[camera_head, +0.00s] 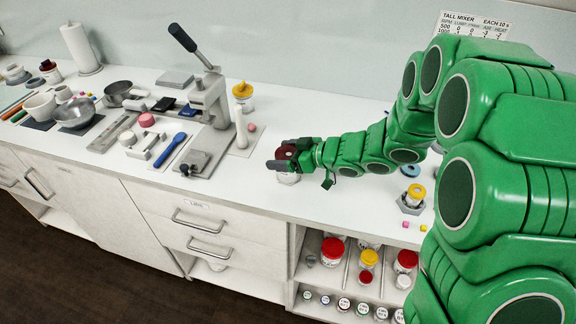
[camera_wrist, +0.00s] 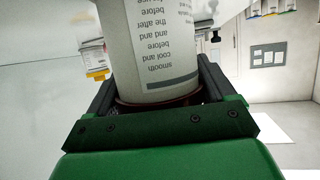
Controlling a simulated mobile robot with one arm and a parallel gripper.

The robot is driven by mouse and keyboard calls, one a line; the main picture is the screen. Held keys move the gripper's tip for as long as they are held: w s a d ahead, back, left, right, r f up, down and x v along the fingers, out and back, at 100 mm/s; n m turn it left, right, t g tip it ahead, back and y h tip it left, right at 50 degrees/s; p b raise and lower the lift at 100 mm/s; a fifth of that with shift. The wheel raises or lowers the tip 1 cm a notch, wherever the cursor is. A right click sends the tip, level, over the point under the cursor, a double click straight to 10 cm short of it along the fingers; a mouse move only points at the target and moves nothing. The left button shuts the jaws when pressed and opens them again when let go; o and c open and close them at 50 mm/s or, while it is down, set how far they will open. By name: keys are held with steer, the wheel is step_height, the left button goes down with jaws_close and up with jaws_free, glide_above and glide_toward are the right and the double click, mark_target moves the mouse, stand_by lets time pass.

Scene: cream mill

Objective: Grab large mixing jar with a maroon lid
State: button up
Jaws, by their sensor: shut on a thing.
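The jar with the maroon lid is in my gripper. In the head view its dark maroon lid (camera_head: 288,152) shows between the fingers, with a little of the pale body (camera_head: 288,179) below. In the wrist view the white jar body (camera_wrist: 155,45) with printed text appears upside down, and the maroon rim of its lid (camera_wrist: 160,104) shows near the gripper base. My gripper (camera_head: 284,160) is shut on the jar, with a dark finger on each side. I cannot tell whether the jar's base touches the counter.
A lever press (camera_head: 208,100) stands to the left, with a yellow-topped jar (camera_head: 243,92) behind it. Another yellow-lidded jar (camera_head: 415,192) is at the right. Several lidded jars fill the open shelf (camera_head: 340,275) below. The white counter (camera_head: 320,112) is clear behind my gripper.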

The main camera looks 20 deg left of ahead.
steer(key=shift+r, duration=0.1)
steer(key=shift+r, duration=0.55)
step_height(320, 180, up, 2)
steer(key=shift+s+r, duration=0.1)
steer(key=s+d+r, duration=0.7)
steer(key=s+r, duration=0.2)
steer(key=s, duration=0.2)
steer(key=shift+s+r, duration=0.25)
steer(key=shift+s, duration=0.1)
